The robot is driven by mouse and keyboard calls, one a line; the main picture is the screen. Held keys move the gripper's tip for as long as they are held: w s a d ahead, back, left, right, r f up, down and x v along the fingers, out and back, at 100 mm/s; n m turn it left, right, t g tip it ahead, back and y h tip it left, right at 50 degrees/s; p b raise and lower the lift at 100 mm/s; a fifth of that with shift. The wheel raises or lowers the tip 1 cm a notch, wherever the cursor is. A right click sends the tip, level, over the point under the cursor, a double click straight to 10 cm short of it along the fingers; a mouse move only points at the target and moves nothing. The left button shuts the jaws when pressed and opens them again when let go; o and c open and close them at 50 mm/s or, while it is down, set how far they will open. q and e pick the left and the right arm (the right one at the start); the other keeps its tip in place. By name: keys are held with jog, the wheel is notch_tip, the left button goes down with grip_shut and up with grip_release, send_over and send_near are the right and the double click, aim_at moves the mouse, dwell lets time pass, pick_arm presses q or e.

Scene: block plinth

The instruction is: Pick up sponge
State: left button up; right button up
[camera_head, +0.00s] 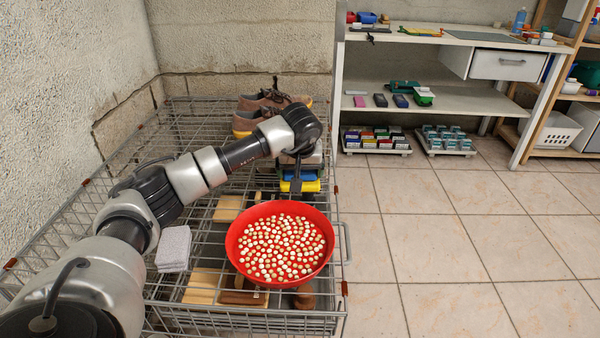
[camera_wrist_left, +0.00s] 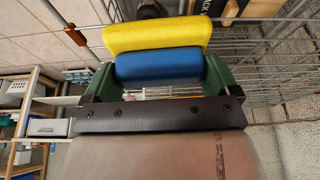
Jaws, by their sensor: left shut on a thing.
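The sponge (camera_head: 305,186) shows as a blue layer and a yellow layer, just behind the red bowl in the head view. In the left wrist view the sponge (camera_wrist_left: 157,36) has its blue part between the green finger pads, with the yellow part beyond it. I cannot tell whether the two colours are joined. My left gripper (camera_wrist_left: 158,74) is shut on the sponge; in the head view the left gripper (camera_head: 298,172) is partly hidden by my wrist. My right gripper is not in view.
The red bowl (camera_head: 232,243) of small round pieces stands close in front of the sponge. Brown shoes (camera_head: 270,98) lie behind. A grey folded cloth (camera_head: 174,248) and wooden boards (camera_head: 203,286) lie in the wire basket (camera_head: 200,318).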

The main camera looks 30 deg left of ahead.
pick_arm(q)
jog(key=r, duration=0.1)
jog(key=r+p, duration=0.1)
jog(key=r, duration=0.2)
jog(key=shift+d+r, duration=0.3)
jog(key=shift+d, duration=0.1)
jog(key=s+d+r+p, duration=0.2)
jog(key=d+r, duration=0.4)
jog(key=d, duration=0.4)
jog(key=shift+s+d, duration=0.3)
jog(key=shift+s, duration=0.05)
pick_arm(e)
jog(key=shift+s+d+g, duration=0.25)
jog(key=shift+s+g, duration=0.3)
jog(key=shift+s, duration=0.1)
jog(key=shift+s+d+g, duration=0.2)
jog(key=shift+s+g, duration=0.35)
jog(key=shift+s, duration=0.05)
pick_arm(q)
jog(key=shift+r, duration=0.1)
